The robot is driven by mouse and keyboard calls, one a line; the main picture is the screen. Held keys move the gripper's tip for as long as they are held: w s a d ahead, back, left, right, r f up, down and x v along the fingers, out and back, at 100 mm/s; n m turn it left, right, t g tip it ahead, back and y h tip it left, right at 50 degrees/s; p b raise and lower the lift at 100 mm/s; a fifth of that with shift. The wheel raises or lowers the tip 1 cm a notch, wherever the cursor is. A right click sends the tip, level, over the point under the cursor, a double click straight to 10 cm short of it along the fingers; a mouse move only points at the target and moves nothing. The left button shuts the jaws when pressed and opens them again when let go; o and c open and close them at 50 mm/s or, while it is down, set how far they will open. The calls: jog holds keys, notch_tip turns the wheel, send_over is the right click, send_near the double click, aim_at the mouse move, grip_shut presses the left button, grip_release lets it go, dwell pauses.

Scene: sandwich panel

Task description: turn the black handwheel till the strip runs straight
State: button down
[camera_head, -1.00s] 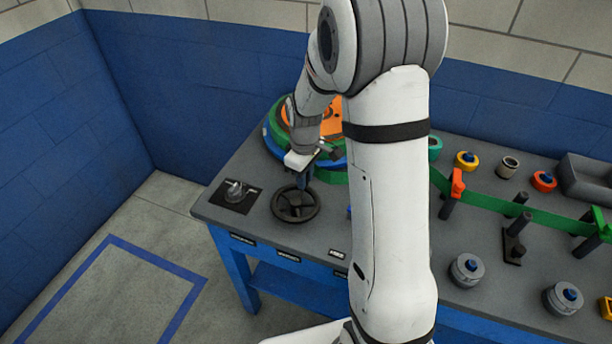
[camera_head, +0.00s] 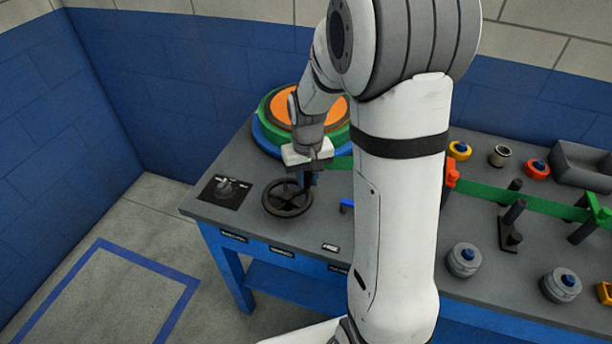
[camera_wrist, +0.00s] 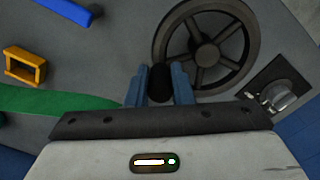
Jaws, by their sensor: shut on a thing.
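The black handwheel (camera_head: 267,207) lies flat near the front left of the bench, with spokes and a round rim. In the wrist view the wheel (camera_wrist: 243,70) shows at top right. My gripper (camera_head: 308,182) is over the wheel's back right rim. In the wrist view its blue fingers (camera_wrist: 160,85) are shut on the wheel's black knob (camera_wrist: 161,82). The green strip (camera_head: 530,204) runs from the reel (camera_head: 268,117) behind my arm and on to the right. Part of it is hidden by my arm. It also shows in the wrist view (camera_wrist: 45,101).
A panel with a grey knob (camera_head: 226,187) sits left of the wheel. Orange and green guides (camera_head: 451,174) stand along the strip. Grey rollers (camera_head: 464,261), small coloured parts and a grey bin (camera_head: 585,165) are to the right. Floor left of the bench is clear.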

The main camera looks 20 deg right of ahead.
jog(key=shift+s+m, duration=0.55)
jog(key=shift+m, duration=0.35)
jog(key=c, duration=1.3)
grip_release()
notch_tip(320, 180, up, 8)
jog(key=shift+f, duration=0.1)
